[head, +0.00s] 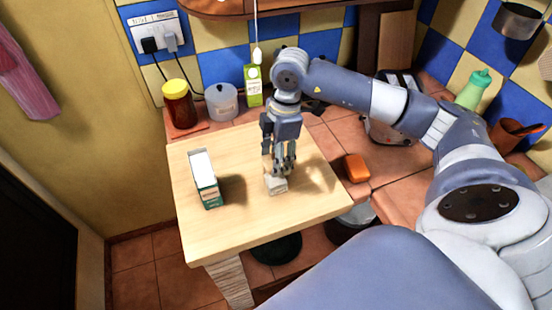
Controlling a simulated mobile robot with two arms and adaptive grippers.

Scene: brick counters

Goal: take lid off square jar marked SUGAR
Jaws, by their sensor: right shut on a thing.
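A small, pale square jar (277,186) stands on the light wooden table top, right of its middle. Any marking on it is too small to read. My right gripper (283,170) points down from above and is shut at the top of the jar, where the lid is. The fingers hide most of the lid, and I cannot tell whether it is apart from the jar. My left gripper is not in view.
A green and white carton (204,180) stands on the wooden table (240,228) to the left. Behind are a yellow-lidded jar (178,103), a clear lidded canister (221,102) and a green carton (253,87). The table's front is clear.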

